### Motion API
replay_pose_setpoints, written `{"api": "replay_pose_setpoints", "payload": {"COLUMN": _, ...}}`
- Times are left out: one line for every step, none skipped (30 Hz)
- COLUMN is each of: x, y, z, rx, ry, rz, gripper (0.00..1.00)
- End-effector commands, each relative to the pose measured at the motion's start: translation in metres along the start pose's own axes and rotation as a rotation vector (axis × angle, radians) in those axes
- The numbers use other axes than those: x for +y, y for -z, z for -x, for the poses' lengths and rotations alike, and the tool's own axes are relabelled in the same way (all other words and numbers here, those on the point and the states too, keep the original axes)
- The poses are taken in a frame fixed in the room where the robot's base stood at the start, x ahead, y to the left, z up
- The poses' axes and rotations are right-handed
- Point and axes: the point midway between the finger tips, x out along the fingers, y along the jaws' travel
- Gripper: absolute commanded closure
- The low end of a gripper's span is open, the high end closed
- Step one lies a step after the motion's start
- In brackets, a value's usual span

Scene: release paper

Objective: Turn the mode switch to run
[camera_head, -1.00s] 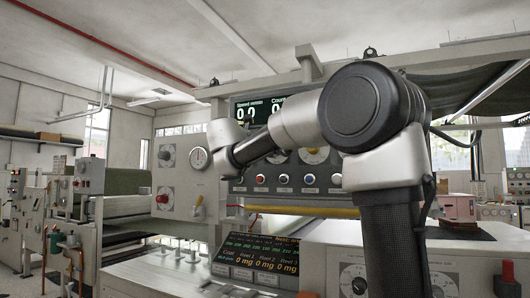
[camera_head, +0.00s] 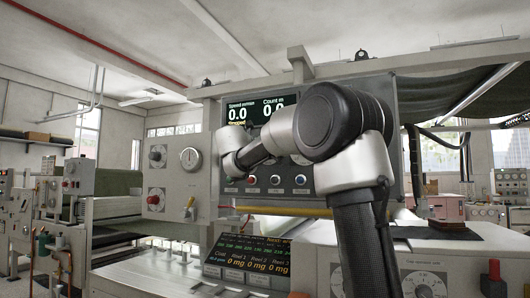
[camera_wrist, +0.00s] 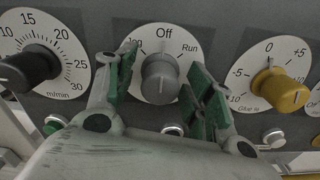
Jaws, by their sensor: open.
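The mode switch (camera_wrist: 160,80) is a grey knob on a white round plate in the middle of the wrist view. The plate reads "Off" at the top and "Run" at the upper right; the left label is partly covered. The knob's light mark points up, towards "Off". My gripper (camera_wrist: 161,74) is open, with one green-padded finger on each side of the knob. Gaps show between the fingers and the knob, so it is not gripped. In the head view my arm hides the switch and the gripper.
A black m/min dial (camera_wrist: 30,68) sits close left of my fingers and a yellow dial (camera_wrist: 281,88) close right. Small push buttons lie below. A lower screen (camera_head: 248,258) stands below the panel.

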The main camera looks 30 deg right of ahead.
Motion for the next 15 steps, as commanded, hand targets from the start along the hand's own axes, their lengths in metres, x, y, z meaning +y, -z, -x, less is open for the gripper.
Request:
{"api": "replay_pose_setpoints", "payload": {"x": 0.0, "y": 0.0001, "z": 0.0001, "rx": 0.0, "ry": 0.0, "rz": 0.0, "gripper": 0.49}}
{"api": "replay_pose_setpoints", "payload": {"x": 0.0, "y": 0.0001, "z": 0.0001, "rx": 0.0, "ry": 0.0, "rz": 0.0, "gripper": 0.54}}
{"api": "replay_pose_setpoints", "payload": {"x": 0.0, "y": 0.0001, "z": 0.0002, "rx": 0.0, "ry": 0.0, "rz": 0.0, "gripper": 0.62}}
{"api": "replay_pose_setpoints", "payload": {"x": 0.0, "y": 0.0001, "z": 0.0002, "rx": 0.0, "ry": 0.0, "rz": 0.0, "gripper": 0.67}}
{"api": "replay_pose_setpoints", "payload": {"x": 0.0, "y": 0.0001, "z": 0.0002, "rx": 0.0, "ry": 0.0, "rz": 0.0, "gripper": 0.72}}
{"api": "replay_pose_setpoints", "payload": {"x": 0.0, "y": 0.0001, "z": 0.0003, "rx": 0.0, "ry": 0.0, "rz": 0.0, "gripper": 0.8}}
{"api": "replay_pose_setpoints", "payload": {"x": 0.0, "y": 0.0001, "z": 0.0003, "rx": 0.0, "ry": 0.0, "rz": 0.0, "gripper": 0.85}}
{"api": "replay_pose_setpoints", "payload": {"x": 0.0, "y": 0.0002, "z": 0.0003, "rx": 0.0, "ry": 0.0, "rz": 0.0, "gripper": 0.91}}
{"api": "replay_pose_setpoints", "payload": {"x": 0.0, "y": 0.0002, "z": 0.0003, "rx": 0.0, "ry": 0.0, "rz": 0.0, "gripper": 0.94}}
{"api": "replay_pose_setpoints", "payload": {"x": 0.0, "y": 0.0002, "z": 0.0003, "rx": 0.0, "ry": 0.0, "rz": 0.0, "gripper": 0.94}}
{"api": "replay_pose_setpoints", "payload": {"x": 0.0, "y": 0.0002, "z": 0.0003, "rx": 0.001, "ry": 0.0, "rz": 0.0, "gripper": 0.94}}
{"api": "replay_pose_setpoints", "payload": {"x": 0.0, "y": 0.0002, "z": 0.0003, "rx": 0.001, "ry": 0.0, "rz": -0.001, "gripper": 0.94}}
{"api": "replay_pose_setpoints", "payload": {"x": 0.0, "y": 0.0002, "z": 0.0003, "rx": 0.001, "ry": 0.0, "rz": -0.002, "gripper": 0.94}}
{"api": "replay_pose_setpoints", "payload": {"x": 0.0, "y": 0.0002, "z": 0.0003, "rx": 0.001, "ry": 0.0, "rz": -0.005, "gripper": 0.94}}
{"api": "replay_pose_setpoints", "payload": {"x": 0.0, "y": 0.0003, "z": 0.0003, "rx": 0.001, "ry": 0.0, "rz": -0.009, "gripper": 0.94}}
